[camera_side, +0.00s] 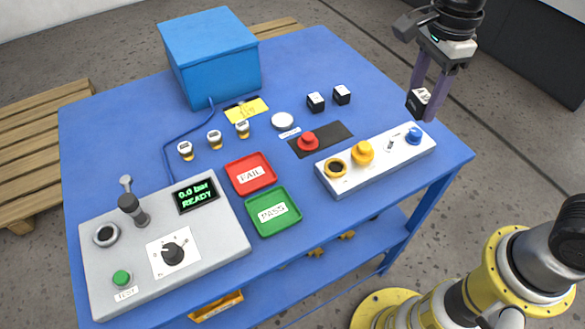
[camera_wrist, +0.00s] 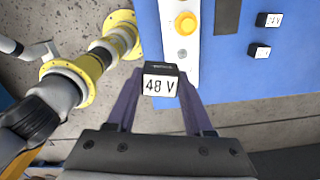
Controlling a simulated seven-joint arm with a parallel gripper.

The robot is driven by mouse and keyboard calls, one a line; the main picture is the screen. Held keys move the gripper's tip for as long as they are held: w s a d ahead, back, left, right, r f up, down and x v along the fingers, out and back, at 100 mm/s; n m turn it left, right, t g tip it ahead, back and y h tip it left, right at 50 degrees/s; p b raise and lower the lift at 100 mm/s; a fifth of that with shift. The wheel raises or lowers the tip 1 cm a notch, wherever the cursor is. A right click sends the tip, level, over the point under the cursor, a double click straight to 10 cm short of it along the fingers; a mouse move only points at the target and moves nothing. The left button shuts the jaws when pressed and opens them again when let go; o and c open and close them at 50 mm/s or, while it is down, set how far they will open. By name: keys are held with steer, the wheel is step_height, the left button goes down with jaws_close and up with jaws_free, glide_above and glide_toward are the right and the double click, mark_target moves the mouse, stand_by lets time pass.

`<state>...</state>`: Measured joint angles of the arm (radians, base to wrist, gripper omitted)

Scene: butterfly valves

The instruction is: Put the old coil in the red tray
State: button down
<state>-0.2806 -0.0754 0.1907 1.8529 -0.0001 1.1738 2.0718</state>
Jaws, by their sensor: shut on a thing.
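My gripper (camera_side: 421,98) is shut on a small black coil block (camera_side: 417,103) with a white label. In the wrist view the label on this coil (camera_wrist: 160,86) reads 48 V, and it sits between the two purple fingers. The gripper holds it in the air near the right end of the white panel, clear of the red tray. The red tray (camera_side: 268,181) is at the middle of the blue table, with a FAIL label in it and nothing else visible inside.
A green PASS tray (camera_side: 295,220) adjoins the red one. The white panel (camera_side: 345,187) carries yellow and blue knobs. Two other black coils (camera_side: 315,102) (camera_side: 341,94) stand behind the red button (camera_side: 308,141). A grey control box (camera_side: 215,240) and blue box (camera_side: 210,60) flank the left side.

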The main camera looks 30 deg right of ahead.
steer(key=w+a+f, duration=0.2)
steer(key=w+a, duration=0.3)
steer(key=a, duration=0.5)
steer(key=n, duration=0.3)
glide_above(251, 175)
steer(key=f, duration=1.2)
steer(key=shift+s+d+f, duration=0.25)
steer(key=shift+s+f, duration=0.1)
steer(key=shift+w+a+f, duration=0.25)
steer(key=shift+w+f, duration=0.1)
steer(key=shift+f, duration=1.65)
steer(key=shift+f, duration=0.15)
steer(key=c, duration=0.6)
jaws_free()
